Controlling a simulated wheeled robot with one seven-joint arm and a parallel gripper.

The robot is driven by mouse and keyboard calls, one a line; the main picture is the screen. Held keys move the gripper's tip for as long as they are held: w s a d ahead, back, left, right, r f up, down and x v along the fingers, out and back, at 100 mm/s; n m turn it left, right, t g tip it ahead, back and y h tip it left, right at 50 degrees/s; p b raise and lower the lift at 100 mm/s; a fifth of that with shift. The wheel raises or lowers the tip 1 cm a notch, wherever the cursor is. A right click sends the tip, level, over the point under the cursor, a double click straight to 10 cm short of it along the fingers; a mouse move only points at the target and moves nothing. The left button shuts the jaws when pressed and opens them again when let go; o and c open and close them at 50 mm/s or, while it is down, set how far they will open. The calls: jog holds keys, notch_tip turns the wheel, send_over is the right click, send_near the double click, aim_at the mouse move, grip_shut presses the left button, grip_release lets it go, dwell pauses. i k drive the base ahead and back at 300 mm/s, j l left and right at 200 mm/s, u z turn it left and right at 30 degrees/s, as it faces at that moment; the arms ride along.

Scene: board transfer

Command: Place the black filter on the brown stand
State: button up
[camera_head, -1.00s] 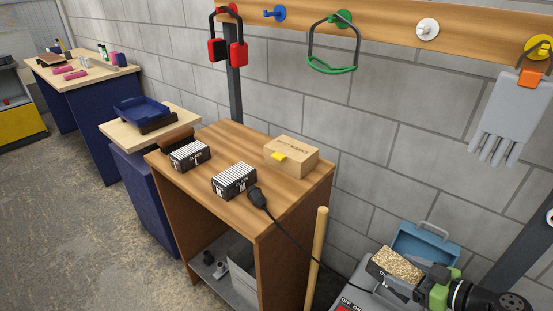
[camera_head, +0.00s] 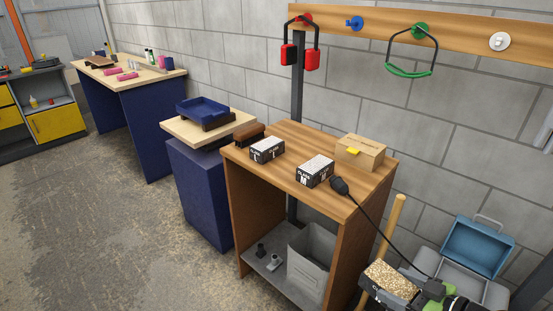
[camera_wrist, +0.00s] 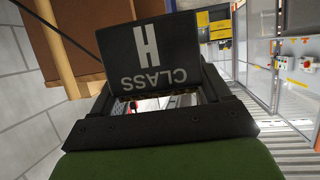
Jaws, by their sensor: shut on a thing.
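The black filter (camera_head: 376,290), a box with a speckled tan top, is held in my gripper at the lower right of the head view. In the wrist view the filter (camera_wrist: 150,55) shows "CLASS H" on its black face. My gripper (camera_wrist: 158,98) is shut on it. The brown stand (camera_head: 292,131), a wooden table with an open shelf below, is in the middle of the head view. The held filter is in front and to the right of the stand, apart from its top.
A wooden pole (camera_head: 392,225) and blue toolbox (camera_head: 478,250) are at right. Open floor lies left.

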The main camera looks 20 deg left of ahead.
aim_at(290, 131)
jog(key=i+j, duration=0.1)
jog(key=j, duration=0.25)
jog(key=i+j+u, duration=0.1)
jog(key=j, duration=0.3)
jog(key=i+j, duration=0.1)
jog(key=j, duration=0.25)
jog(key=i+j, duration=0.15)
jog(key=j, duration=0.25)
jog(key=i+j+u, duration=0.1)
jog(key=j, duration=0.25)
jog(key=i+j, duration=0.15)
jog(key=j, duration=0.2)
jog(key=i+j+u, duration=0.15)
jog(key=i, duration=0.3)
